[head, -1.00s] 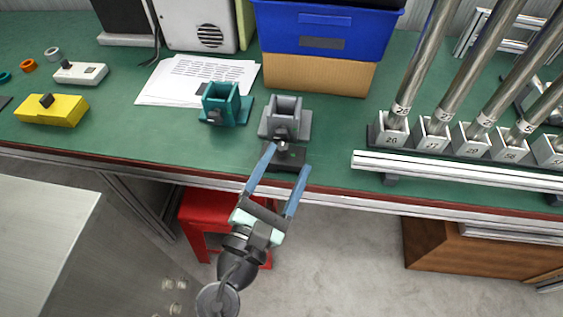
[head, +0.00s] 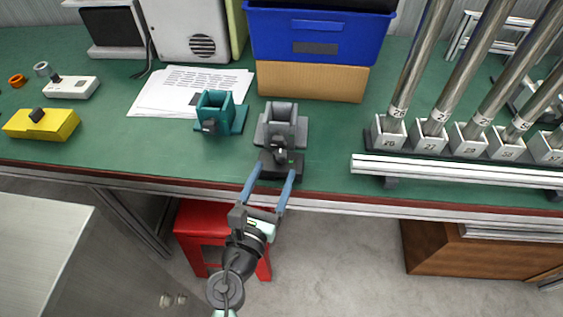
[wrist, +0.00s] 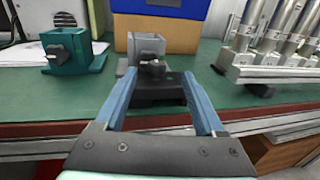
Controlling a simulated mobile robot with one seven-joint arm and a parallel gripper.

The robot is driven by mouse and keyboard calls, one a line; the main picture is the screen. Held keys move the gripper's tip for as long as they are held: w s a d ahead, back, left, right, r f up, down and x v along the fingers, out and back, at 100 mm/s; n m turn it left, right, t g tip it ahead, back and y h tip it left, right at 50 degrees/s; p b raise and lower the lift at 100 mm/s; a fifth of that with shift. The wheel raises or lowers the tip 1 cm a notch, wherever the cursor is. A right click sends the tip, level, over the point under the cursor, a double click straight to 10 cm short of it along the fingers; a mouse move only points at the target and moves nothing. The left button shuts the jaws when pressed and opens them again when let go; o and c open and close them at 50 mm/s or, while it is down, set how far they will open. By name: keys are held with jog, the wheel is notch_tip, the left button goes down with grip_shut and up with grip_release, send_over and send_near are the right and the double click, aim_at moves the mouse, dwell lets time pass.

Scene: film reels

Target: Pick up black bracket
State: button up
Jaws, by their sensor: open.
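The black bracket (head: 281,170) sits near the front edge of the green bench, just in front of a grey bracket (head: 283,122). It has a dark knob on top and also shows in the wrist view (wrist: 157,91). My gripper (head: 271,171) is open, with its two blue fingers pointing at the black bracket from the front. In the wrist view the fingers (wrist: 160,92) lie to the left and right of the black bracket, with nothing held. I cannot tell whether the fingers touch it.
A teal bracket (head: 217,114) stands left of the grey one. A metal rail (head: 450,172) and several tubes in numbered holders (head: 433,136) are on the right. A blue bin (head: 318,35) on a cardboard box (head: 312,80) is behind. A red stool (head: 205,230) stands below the bench.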

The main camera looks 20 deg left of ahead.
aim_at(278, 158)
jog(key=w, duration=0.4)
jog(key=shift+w+a+f, duration=0.1)
jog(key=shift+w+a, duration=0.05)
jog(key=shift+a, duration=0.25)
grip_shut()
